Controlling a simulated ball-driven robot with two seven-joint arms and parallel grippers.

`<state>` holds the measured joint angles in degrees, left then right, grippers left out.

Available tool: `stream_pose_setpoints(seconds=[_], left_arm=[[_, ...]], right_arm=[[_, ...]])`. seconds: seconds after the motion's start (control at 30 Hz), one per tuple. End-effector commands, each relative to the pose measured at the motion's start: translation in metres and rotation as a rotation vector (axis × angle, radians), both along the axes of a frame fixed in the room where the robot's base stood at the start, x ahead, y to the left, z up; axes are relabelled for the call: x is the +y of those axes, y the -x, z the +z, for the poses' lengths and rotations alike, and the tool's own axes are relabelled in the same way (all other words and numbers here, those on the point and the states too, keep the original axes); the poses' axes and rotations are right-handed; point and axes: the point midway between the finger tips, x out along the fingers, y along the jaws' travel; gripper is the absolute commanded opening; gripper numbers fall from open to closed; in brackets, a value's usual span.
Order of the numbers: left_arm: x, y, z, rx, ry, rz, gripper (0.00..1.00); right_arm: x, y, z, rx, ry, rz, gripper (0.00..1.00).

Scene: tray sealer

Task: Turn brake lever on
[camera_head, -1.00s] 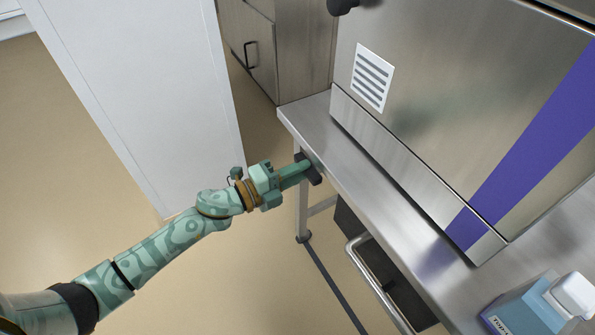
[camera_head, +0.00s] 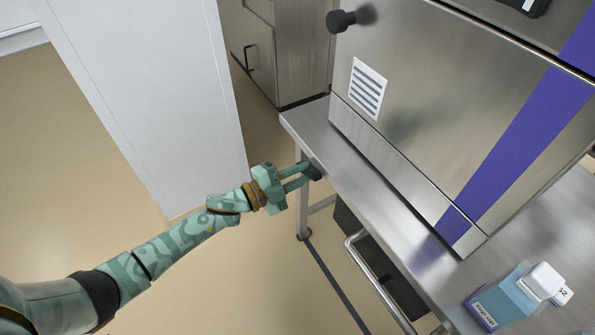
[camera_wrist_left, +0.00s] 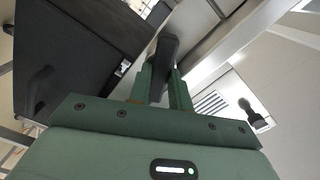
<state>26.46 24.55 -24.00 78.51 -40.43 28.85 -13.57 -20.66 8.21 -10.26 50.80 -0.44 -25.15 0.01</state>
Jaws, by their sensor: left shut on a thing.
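The brake lever, a black handle (camera_head: 315,173), is at the front left edge of the steel table in the head view. My left gripper (camera_head: 306,173), on the green patterned arm, reaches it from the left. In the left wrist view the dark handle (camera_wrist_left: 164,52) lies between the two green fingers of my left gripper (camera_wrist_left: 163,78), which are shut on it. The handle's mount and its far end are hidden. My right gripper is not in view.
The steel table (camera_head: 350,165) bears the tray sealer (camera_head: 440,110), which has a black knob (camera_head: 340,20). A white panel (camera_head: 140,90) is left of the table. Open floor lies under my arm.

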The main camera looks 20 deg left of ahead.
Motion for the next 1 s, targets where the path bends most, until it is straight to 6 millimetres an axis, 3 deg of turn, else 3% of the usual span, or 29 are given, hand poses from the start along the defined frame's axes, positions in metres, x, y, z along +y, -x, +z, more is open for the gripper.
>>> stream_pose_setpoints(seconds=[1.0], left_arm=[[0.0,0.0,0.0,0.568,0.724,0.001,0.0]], right_arm=[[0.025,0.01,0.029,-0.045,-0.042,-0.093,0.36]])
